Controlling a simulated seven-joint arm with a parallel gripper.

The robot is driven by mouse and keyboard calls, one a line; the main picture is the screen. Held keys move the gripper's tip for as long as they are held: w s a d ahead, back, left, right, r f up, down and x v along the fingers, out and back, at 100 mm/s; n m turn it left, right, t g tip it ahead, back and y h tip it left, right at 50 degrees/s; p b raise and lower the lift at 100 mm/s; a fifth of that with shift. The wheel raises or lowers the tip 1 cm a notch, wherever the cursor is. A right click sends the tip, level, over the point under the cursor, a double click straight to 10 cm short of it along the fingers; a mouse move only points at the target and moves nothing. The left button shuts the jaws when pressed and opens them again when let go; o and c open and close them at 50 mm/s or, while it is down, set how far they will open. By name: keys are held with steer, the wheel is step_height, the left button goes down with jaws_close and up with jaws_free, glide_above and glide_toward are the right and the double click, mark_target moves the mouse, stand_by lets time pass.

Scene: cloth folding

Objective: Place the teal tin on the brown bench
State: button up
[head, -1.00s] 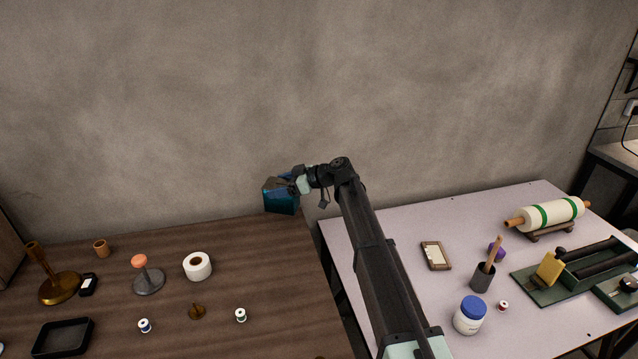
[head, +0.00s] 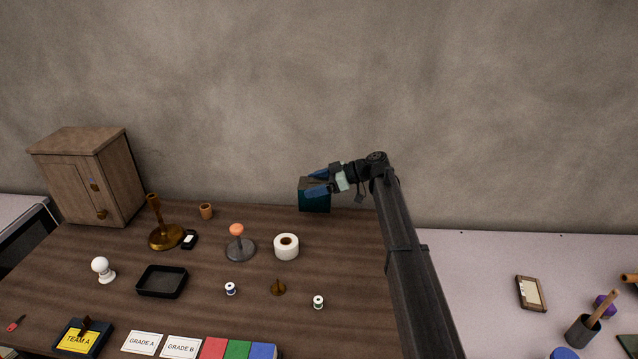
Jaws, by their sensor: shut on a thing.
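The teal tin (head: 315,199) is a dark teal box at the far right part of the brown bench (head: 200,320), near the wall. My gripper (head: 318,184) is shut on the tin's upper part, its blue fingers reaching in from the right. The tin looks upright. In this view its lower edge overlaps the back of the bench top, and I cannot tell whether it touches the surface or hangs above it.
A white tape roll (head: 286,246), an orange-topped stand (head: 239,243) and a green-ended spool (head: 318,302) stand in front of the tin. A wooden cabinet (head: 92,178) is at the back left. A pale table (head: 470,270) lies to the right. The bench's back right is fairly clear.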

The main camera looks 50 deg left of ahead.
mark_target(316, 202)
steer(key=shift+f, duration=2.95)
steer(key=shift+f, duration=0.6)
steer(key=o, duration=1.3)
steer(key=v, duration=1.4)
steer(key=shift+s, duration=0.1)
